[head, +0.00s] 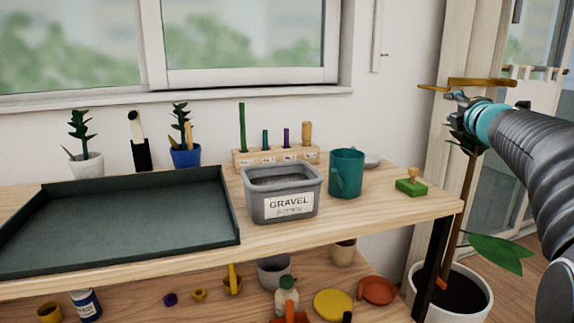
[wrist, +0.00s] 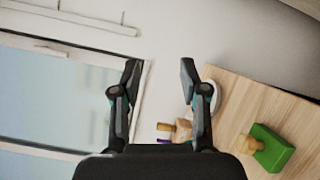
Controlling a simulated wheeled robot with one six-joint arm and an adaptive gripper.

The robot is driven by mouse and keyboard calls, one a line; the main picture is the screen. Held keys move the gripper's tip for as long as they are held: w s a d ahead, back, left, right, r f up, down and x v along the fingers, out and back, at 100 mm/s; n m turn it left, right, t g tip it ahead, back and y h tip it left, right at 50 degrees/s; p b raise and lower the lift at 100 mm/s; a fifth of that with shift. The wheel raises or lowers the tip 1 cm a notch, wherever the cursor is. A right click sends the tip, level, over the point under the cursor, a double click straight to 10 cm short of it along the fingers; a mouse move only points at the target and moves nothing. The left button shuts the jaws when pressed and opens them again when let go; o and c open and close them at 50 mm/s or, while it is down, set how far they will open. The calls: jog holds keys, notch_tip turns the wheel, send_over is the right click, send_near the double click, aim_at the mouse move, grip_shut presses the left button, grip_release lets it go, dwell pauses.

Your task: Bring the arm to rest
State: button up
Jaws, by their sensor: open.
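My gripper (wrist: 160,70) is open in the wrist view, with two dark fingers apart and only the pale wall visible between them. In the head view my gripper (head: 458,98) shows small at the end of my raised arm, at the upper right. It is above the level of the bench top and to the right of the gravel tub. Its fingers are small and hard to make out there. Nothing shows in its grasp. The green block with a wooden knob (head: 411,184) lies on the bench's right end and also shows in the wrist view (wrist: 270,148).
The wooden bench (head: 345,215) holds a dark tray (head: 110,222), a grey gravel tub (head: 256,207), a teal pitcher (head: 346,172) and a peg rack (head: 262,158). A lower shelf carries several small items. A potted plant (head: 450,295) stands right of the bench, near my arm.

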jog(key=s+a+f+m+g+h, duration=0.2)
jog(key=s+f+m+g+h, duration=0.5)
jog(key=s+f+m, duration=1.15)
jog(key=s+a+f+m+g+y, duration=0.1)
jog(key=s+a+f+g+y, duration=0.1)
jog(key=s+a+f+y, duration=0.2)
jog(key=s+a+f+m+g+y, duration=0.1)
jog(key=s+a+f+g+y, duration=0.2)
jog(key=s+a+f, duration=0.7)
jog(key=s+a+y, duration=0.1)
jog(key=s+a, duration=0.3)
jog(key=a, duration=0.2)
jog(key=shift+s+a+y, duration=0.15)
jog(key=shift+a+y, duration=0.15)
jog(key=shift+y, duration=0.1)
